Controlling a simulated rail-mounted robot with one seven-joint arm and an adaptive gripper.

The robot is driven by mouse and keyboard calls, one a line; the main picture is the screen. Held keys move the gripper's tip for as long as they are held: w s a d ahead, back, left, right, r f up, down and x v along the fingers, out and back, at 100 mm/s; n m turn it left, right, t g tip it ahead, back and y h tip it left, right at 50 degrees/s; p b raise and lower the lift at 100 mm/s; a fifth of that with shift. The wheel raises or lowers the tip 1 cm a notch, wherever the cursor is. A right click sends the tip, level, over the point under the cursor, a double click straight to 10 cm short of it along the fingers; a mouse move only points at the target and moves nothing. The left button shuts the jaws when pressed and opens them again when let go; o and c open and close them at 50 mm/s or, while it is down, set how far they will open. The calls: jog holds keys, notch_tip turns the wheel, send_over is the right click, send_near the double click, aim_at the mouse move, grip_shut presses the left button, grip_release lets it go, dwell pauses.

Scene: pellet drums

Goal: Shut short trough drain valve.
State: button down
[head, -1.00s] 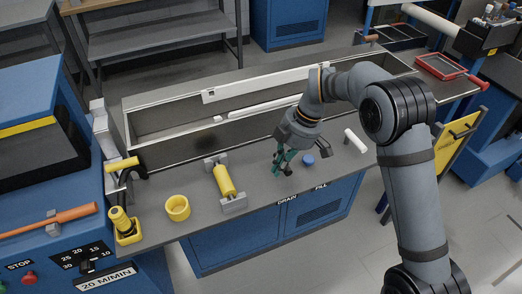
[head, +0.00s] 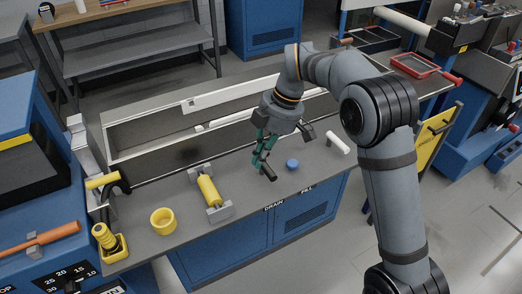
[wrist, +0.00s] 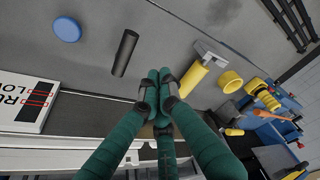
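A black cylindrical handle (head: 268,172), which appears to be the drain valve's, stands on the grey bench top behind the DRAIN label (head: 274,206). In the wrist view the black handle (wrist: 124,52) lies just beyond my fingertips, to their upper left. My gripper (head: 258,160) has green fingers and points down beside the handle, on its left and rear side. In the wrist view my gripper's fingertips (wrist: 157,80) are together with nothing visible between them. The handle appears apart from them. The long trough (head: 150,142) runs behind my gripper.
A blue knob (head: 292,164) sits right of the handle, near the FILL label (head: 307,189). A white cylinder (head: 338,143) lies farther right. Left are a yellow roller (head: 208,190) in grey blocks and a yellow ring (head: 163,221). The bench between roller and handle is clear.

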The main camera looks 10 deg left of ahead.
jog(key=shift+v, duration=1)
jog(key=shift+a, duration=0.2)
